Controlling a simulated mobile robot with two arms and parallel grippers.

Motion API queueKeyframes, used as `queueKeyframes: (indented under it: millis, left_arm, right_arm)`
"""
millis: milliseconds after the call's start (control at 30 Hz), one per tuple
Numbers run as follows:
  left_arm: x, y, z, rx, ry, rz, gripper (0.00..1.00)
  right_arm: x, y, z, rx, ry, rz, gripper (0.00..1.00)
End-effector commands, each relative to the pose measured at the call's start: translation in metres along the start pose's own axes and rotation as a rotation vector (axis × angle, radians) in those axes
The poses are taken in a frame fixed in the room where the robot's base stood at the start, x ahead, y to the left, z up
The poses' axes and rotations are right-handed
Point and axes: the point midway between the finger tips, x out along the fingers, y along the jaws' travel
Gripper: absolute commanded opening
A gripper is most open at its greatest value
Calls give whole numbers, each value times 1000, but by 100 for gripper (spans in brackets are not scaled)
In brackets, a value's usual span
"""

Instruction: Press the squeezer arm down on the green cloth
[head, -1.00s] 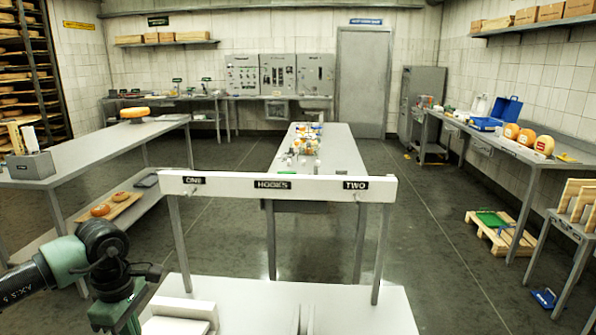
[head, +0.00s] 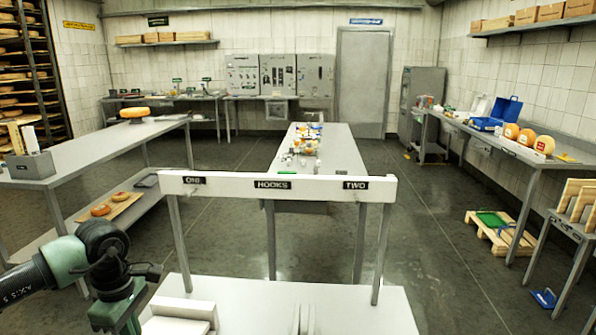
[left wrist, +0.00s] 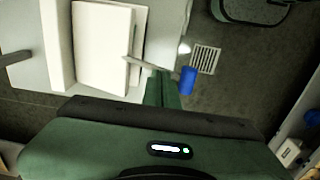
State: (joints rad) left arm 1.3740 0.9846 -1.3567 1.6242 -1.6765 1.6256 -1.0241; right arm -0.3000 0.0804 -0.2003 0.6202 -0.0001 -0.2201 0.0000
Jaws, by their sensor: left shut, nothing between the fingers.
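A small green thing (head: 492,218) lies on a wooden pallet on the floor at the right; I cannot tell whether it is the green cloth. My left gripper (head: 122,318) is at the lower left in the head view, beside the near white table and far from the pallet. In the left wrist view its green fingers (left wrist: 162,90) are together and empty, close to a small blue thing (left wrist: 187,80). My right gripper is not in view.
Side tables (head: 90,160) stand left and right. The floor between them is mostly clear.

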Motion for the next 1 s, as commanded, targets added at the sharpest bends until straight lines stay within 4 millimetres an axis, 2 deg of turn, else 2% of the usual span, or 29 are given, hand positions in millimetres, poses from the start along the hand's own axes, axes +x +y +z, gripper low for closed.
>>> queueKeyframes:
  millis: [600, 1000]
  left_arm:
    - [0, 0, 0, 0, 0, 0, 0]
    - [12, 0, 0, 0, 0, 0, 0]
  right_arm:
    - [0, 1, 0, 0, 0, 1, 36]
    - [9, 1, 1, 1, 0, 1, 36]
